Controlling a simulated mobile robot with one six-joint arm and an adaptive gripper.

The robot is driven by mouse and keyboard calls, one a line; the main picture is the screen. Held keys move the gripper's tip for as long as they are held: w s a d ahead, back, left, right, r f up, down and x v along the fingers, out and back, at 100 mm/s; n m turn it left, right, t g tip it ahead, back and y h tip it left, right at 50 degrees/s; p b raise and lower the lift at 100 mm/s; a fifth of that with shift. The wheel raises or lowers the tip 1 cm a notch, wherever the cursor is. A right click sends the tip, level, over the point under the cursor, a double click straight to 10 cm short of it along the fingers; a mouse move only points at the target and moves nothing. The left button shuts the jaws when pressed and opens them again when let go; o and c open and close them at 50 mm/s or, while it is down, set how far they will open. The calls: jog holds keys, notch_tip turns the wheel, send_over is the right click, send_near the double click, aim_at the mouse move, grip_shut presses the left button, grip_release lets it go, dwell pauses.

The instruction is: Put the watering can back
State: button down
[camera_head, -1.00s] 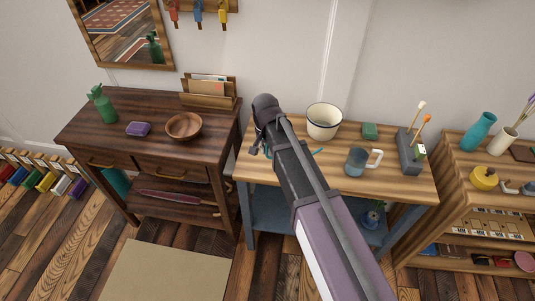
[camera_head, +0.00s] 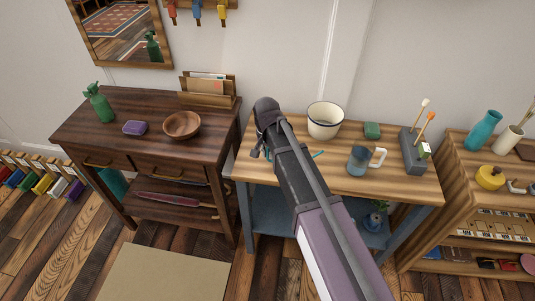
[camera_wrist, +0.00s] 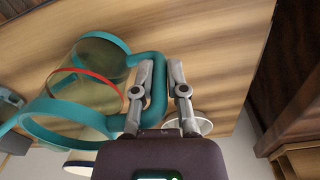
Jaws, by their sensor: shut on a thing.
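In the wrist view my gripper (camera_wrist: 161,75) is shut on the upright handle of a teal vessel (camera_wrist: 66,117) with two thick teal rings, see-through walls and a red band. I cannot tell for sure whether this is the watering can. In the head view my gripper (camera_head: 259,151) is mostly hidden by my arm, over the left part of the light wooden table (camera_head: 400,190). Only a small teal curve of the held vessel (camera_head: 318,154) shows beside the arm. Whether it touches the tabletop is unclear.
A white pot (camera_head: 325,121), blue mug (camera_head: 361,160), green block (camera_head: 372,130) and grey holder (camera_head: 414,153) stand on the table. The dark sideboard (camera_head: 100,130) at left bears a wooden bowl (camera_head: 182,125). A shelf unit (camera_head: 450,190) stands close at right.

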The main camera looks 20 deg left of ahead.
jog(key=shift+f, duration=0.1)
jog(key=c, duration=1.1)
grip_release()
jog(key=shift+f, duration=0.1)
jog(key=o, duration=0.4)
jog(key=shift+r, duration=0.25)
notch_tip(320, 180, up, 12)
jog(key=p, duration=1.2)
jog(key=shift+a, duration=0.15)
